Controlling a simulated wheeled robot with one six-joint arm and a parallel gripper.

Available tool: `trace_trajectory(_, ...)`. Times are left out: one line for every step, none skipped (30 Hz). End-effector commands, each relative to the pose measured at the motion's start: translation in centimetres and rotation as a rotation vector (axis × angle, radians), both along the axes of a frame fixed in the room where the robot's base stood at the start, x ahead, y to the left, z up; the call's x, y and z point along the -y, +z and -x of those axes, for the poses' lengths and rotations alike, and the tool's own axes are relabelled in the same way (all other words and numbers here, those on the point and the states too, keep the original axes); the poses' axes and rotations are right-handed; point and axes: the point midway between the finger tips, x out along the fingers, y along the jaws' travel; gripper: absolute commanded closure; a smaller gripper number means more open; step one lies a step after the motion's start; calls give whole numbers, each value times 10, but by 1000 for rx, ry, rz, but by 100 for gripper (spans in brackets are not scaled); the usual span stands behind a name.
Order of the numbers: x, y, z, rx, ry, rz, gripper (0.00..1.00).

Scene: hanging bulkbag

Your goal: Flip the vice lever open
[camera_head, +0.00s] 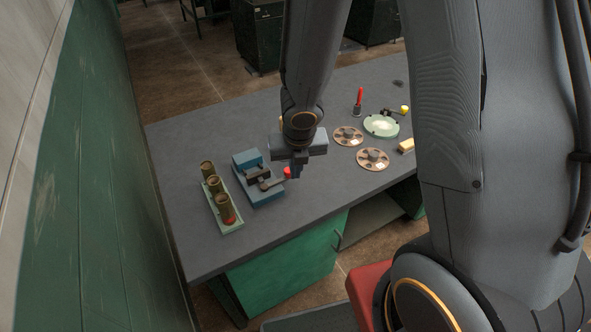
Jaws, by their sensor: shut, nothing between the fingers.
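A blue vice (258,187) sits on the grey workbench, left of the middle. Its lever (271,183) is a dark bar with a rounded end on the vice's right side, pointing toward my gripper. My gripper (294,176) hangs from the arm just right of the vice and points down. Its fingers are together and hold nothing. Whether the fingertips touch the lever cannot be told from this view. A small red object (288,172) shows beside the fingers, partly hidden by them.
A pale green tray (238,227) with several brown cups stands left of the vice. Right of the gripper are two brown discs (373,159), a pale green round dish (381,125) and a red-handled tool (359,100). The bench front (290,229) is clear.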

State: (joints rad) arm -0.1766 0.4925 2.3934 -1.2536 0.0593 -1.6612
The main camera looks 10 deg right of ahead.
Motion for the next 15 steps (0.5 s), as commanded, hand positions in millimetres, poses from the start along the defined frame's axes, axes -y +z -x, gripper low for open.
trace_trajectory(0,9,2,1,-2,0,100)
trace_trajectory(0,11,2,1,-2,0,100)
trace_trajectory(0,14,3,1,-2,0,100)
trace_trajectory(0,16,4,1,-2,0,100)
trace_trajectory(0,17,4,1,-1,0,100)
trace_trajectory(0,19,5,0,-1,0,100)
trace_trajectory(0,20,5,0,-1,0,100)
trace_trajectory(0,21,5,0,-1,0,100)
trace_trajectory(0,22,6,0,-1,0,100)
trace_trajectory(0,22,6,0,0,0,100)
trace_trajectory(0,23,6,0,0,0,100)
trace_trajectory(0,23,6,0,0,0,100)
trace_trajectory(0,23,6,0,0,0,100)
trace_trajectory(0,23,6,0,0,0,100)
trace_trajectory(0,23,6,0,0,0,100)
